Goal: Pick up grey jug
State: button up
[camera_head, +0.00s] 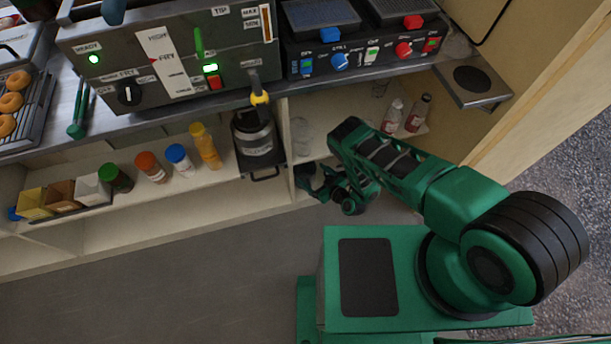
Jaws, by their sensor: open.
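A dark grey metal container (254,138) with a pale label stands below the yellow-tipped tap of the fryer. I cannot tell whether it is the grey jug. A pale, see-through vessel (301,136) stands on the shelf to its right. My gripper (312,187) is open, low at the front of the shelf compartment, to the right of and below the metal container. It is small and dark, and I see nothing between its fingers. My arm covers part of the compartment behind it.
The fryer (165,65) and a control box (355,50) stand on the counter above. Bottles (204,146) and a box of packets (62,197) fill the left shelf. Two red-labelled bottles (404,116) stand at right. The floor (150,290) at left is clear.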

aim_at(306, 169)
jog(key=x, duration=0.5)
jog(key=shift+d+r, duration=0.1)
jog(key=shift+d, duration=0.05)
jog(key=c, duration=1.1)
